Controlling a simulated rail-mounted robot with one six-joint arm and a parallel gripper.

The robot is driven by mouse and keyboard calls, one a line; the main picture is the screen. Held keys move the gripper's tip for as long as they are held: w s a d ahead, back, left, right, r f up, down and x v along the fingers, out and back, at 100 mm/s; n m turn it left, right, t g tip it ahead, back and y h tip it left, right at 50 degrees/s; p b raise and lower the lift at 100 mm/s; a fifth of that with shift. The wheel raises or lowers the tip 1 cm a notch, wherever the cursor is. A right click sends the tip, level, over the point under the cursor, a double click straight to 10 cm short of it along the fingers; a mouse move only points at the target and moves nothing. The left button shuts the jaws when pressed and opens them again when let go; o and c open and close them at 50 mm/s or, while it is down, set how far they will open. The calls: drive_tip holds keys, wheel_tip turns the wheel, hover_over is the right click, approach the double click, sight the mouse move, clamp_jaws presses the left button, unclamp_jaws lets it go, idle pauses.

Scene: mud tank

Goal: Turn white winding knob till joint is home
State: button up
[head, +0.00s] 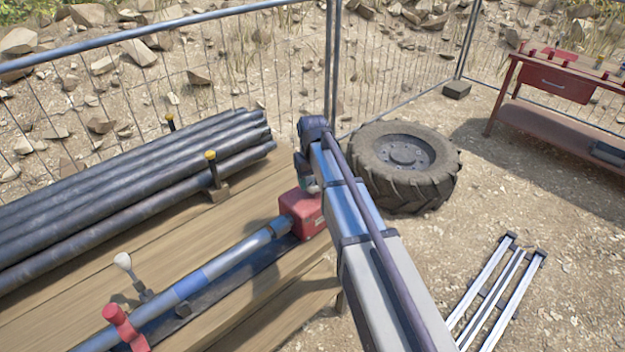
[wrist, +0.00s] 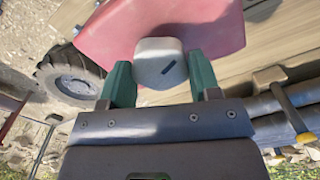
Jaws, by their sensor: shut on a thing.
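In the wrist view, the white winding knob (wrist: 155,56), pale and rounded with a dark slot mark, sits against the red housing (wrist: 105,28). My gripper (wrist: 160,64) is shut on the knob, a green finger on each side. In the head view, the red housing (head: 300,212) stands at the right end of a dark rail on the wooden bench; my arm hides most of the knob and gripper. The joint (head: 215,268), a grey-blue pipe with a blue band, lies along the rail. Its collared end is close to the housing; exact contact is unclear.
A white-knobbed lever (head: 123,262) and a red clamp (head: 120,322) stand beside the joint. Dark pipes (head: 130,190) with yellow-topped posts lie behind. A tyre (head: 405,160), a red workbench (head: 555,85) and metal rails (head: 495,290) are to the right. Mesh fencing runs behind.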

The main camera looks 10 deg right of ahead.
sight(313, 181)
drive_tip(key=m, duration=0.4)
drive_tip(key=shift+m, duration=2.3)
drive_tip(key=o, duration=0.9)
wheel_tip(313, 181, up, 11)
drive_tip(key=p, duration=1)
drive_tip(key=shift+f+p, duration=0.1)
drive_tip(key=shift+p, duration=0.3)
